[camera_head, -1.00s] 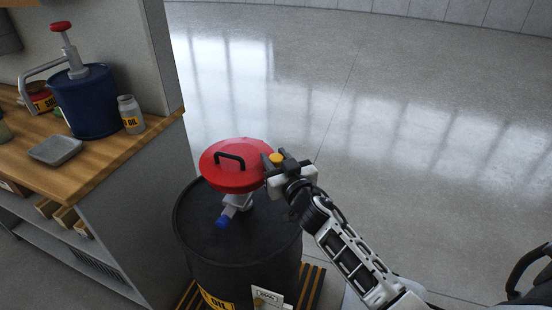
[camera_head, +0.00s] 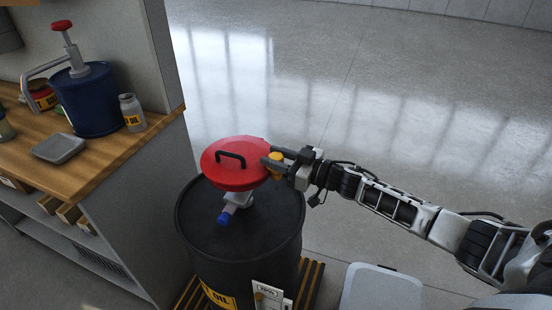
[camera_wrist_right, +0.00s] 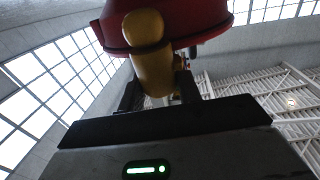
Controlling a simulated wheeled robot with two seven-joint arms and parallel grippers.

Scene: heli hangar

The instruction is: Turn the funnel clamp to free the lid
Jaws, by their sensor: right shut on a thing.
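The funnel has a round red lid (camera_head: 232,165) with a black handle (camera_head: 231,159) and stands on a black oil drum (camera_head: 245,235). The lid looks shut. The yellow clamp (camera_head: 275,166) is at the right edge of the lid. My right gripper (camera_head: 277,163) reaches in from the right and is shut on the clamp. In the right wrist view the clamp (camera_wrist_right: 149,52) rises between the dark fingers, just in front of the red funnel (camera_wrist_right: 195,22). The fingers partly hide the clamp in the head view. My left gripper is not in view.
A wooden workbench (camera_head: 120,135) at left holds a blue pump drum (camera_head: 92,98), a small oil bottle (camera_head: 132,112) and a grey tray (camera_head: 58,148). A blue-handled valve (camera_head: 226,216) sits below the funnel.

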